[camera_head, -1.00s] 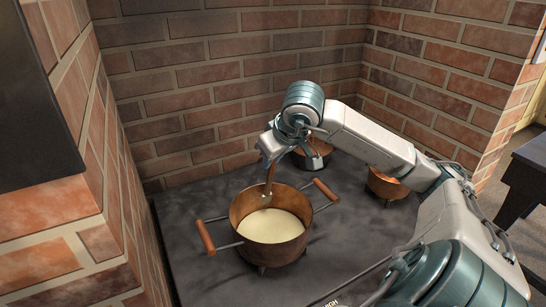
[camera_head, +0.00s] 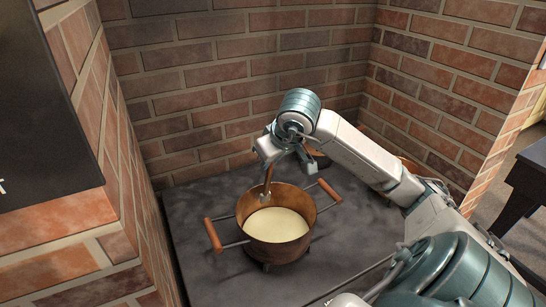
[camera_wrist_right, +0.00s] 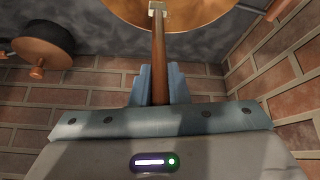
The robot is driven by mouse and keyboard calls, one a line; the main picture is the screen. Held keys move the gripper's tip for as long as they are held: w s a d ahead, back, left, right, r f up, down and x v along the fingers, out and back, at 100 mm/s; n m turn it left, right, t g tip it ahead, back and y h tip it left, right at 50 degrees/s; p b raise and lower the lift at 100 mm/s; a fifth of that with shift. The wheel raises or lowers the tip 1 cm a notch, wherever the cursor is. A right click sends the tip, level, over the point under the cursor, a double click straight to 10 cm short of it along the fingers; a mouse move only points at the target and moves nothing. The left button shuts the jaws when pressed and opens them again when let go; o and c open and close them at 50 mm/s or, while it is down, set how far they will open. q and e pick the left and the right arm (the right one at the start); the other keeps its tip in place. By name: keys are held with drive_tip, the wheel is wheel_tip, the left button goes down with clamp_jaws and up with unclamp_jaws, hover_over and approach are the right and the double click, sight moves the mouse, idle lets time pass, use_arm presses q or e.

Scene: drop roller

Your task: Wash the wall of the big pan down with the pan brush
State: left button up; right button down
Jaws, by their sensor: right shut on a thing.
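The big pan (camera_head: 250,229) is a copper pot with two wooden-ended side handles, holding pale cream liquid (camera_head: 277,224). It stands on the dark slab. My right gripper (camera_head: 279,162) is above the pan's back rim, shut on the wooden handle of the pan brush (camera_head: 268,178). The brush hangs down at the back-left inside of the pan, its head low against or very near the wall; contact is not clear. In the right wrist view the brush handle (camera_wrist_right: 159,60) runs between the fingers to a pale head (camera_wrist_right: 157,8) at the pan's copper rim (camera_wrist_right: 205,12). My left gripper is not in view.
Brick walls (camera_head: 220,90) close the back and sides. The slab (camera_head: 190,200) is clear at left and front.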

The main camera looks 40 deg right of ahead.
drive_tip(key=shift+a, duration=0.15)
drive_tip(key=shift+w+a+p, duration=0.3)
drive_tip(key=shift+a+p, duration=0.05)
drive_tip(key=shift+a, duration=0.9)
drive_tip(key=shift+s+d+b, duration=0.3)
drive_tip(key=shift+d+b, duration=0.65)
drive_tip(key=shift+b, duration=0.3)
drive_tip(key=shift+s+d+b, duration=0.25)
drive_tip(key=shift+d+b, duration=0.65)
drive_tip(key=shift+b, duration=0.35)
